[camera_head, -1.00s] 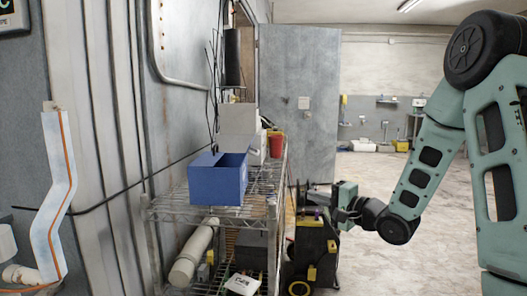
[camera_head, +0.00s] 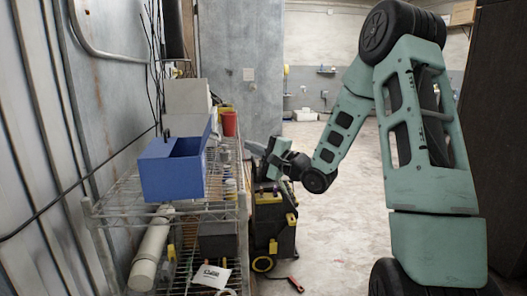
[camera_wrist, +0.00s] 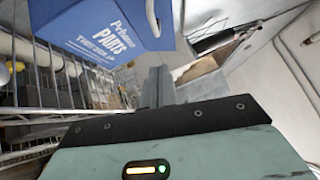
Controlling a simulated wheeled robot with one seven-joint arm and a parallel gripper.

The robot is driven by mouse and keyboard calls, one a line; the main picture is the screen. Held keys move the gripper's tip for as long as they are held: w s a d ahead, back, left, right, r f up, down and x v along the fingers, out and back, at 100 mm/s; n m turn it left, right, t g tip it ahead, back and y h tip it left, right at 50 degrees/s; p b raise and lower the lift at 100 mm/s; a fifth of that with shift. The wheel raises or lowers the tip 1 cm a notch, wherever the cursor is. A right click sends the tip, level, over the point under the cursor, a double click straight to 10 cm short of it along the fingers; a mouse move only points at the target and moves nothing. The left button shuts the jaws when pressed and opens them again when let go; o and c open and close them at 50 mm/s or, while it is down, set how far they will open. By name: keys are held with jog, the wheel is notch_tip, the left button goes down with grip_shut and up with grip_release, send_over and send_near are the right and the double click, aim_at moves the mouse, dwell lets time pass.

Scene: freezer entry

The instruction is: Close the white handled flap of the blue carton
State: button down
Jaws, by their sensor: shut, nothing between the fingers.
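The blue carton (camera_head: 170,178) stands on the top wire shelf in the head view, with its top open and its inside dark. A blue panel rises at its right edge (camera_head: 207,134), and a small dark piece sticks up at its back rim. In the wrist view the carton (camera_wrist: 95,25) shows printed white lettering at upper left. A curved white handle (camera_wrist: 152,17) shows beside its right edge. My gripper (camera_head: 254,148) is to the right of the shelf, apart from the carton. Its fingers (camera_wrist: 158,84) are together and empty.
The wire shelf (camera_head: 125,208) holds white boxes (camera_head: 187,97) and a red cup (camera_head: 229,123) behind the carton. A white tube and a dark box lie below. A black and yellow case (camera_head: 272,225) stands under my gripper. Open floor lies to the right.

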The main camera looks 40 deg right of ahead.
jog(key=w+a+r, duration=0.1)
jog(key=w+a, duration=0.3)
jog(key=shift+w+r+p, duration=0.2)
jog(key=shift+w+p, duration=0.15)
jog(key=shift+w, duration=0.05)
jog(key=shift+r, duration=0.15)
